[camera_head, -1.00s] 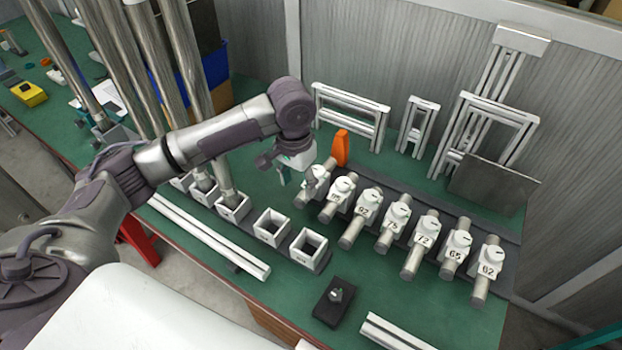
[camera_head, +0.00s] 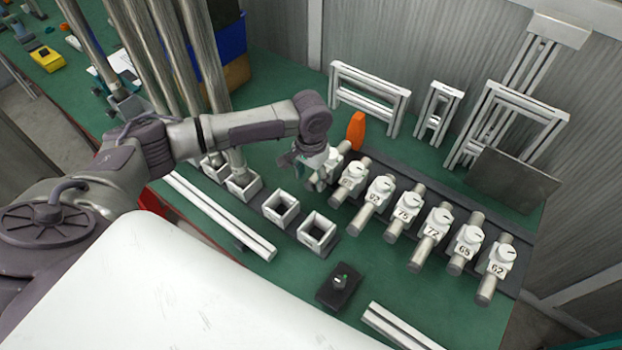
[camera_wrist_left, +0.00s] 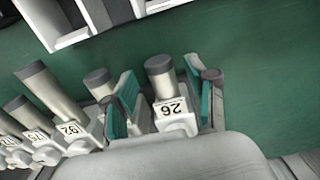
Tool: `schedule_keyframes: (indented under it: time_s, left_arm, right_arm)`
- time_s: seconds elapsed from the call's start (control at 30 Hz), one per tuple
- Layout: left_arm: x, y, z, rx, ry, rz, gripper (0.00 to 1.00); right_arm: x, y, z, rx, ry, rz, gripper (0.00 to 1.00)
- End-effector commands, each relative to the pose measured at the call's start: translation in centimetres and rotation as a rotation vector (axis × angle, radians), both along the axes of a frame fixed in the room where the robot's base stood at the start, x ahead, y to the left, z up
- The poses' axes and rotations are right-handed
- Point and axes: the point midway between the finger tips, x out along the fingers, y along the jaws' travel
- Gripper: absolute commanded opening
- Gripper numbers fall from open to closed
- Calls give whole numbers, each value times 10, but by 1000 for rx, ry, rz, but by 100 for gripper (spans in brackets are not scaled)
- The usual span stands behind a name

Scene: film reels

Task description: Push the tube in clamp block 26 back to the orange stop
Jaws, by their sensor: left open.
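Clamp block 26 (camera_wrist_left: 172,112) is a white block with its number upside down in the left wrist view. Its grey tube (camera_wrist_left: 159,77) has a dark end that sticks out of the block. In the head view, block 26 (camera_head: 329,160) is the leftmost of the row and partly hidden by my wrist. The orange stop (camera_head: 356,131) stands upright just behind it. My left gripper (camera_head: 306,165) is open at block 26. In the left wrist view its teal-padded fingers (camera_wrist_left: 160,90) are on either side of the tube, with gaps visible. My right gripper is not in view.
Several other numbered clamp blocks with tubes, such as block 92 (camera_head: 376,196), stand close beside on a dark rail. Empty white square sockets (camera_head: 317,232) lie in front. A black switch box (camera_head: 338,288) sits nearer. White frames (camera_head: 370,95) stand behind.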

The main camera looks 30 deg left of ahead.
Motion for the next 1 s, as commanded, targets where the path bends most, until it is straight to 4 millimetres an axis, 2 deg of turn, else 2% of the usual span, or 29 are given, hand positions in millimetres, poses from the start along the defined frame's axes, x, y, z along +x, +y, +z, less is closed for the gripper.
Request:
schedule_keyframes:
  time_s: [0.2, 0.5, 0.83, 1.0]
  left_arm:
    - [0, 0, -18, 0, 1, 0, 57]
    - [0, 0, -19, 0, 0, -1, 55]
    - [0, 0, -19, 0, 0, -1, 0]
    - [0, 0, -19, 0, 0, -1, 0]
  right_arm:
    - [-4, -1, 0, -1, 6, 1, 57]
    - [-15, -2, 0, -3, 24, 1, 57]
    - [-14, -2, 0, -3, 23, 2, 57]
    - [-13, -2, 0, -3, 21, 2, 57]
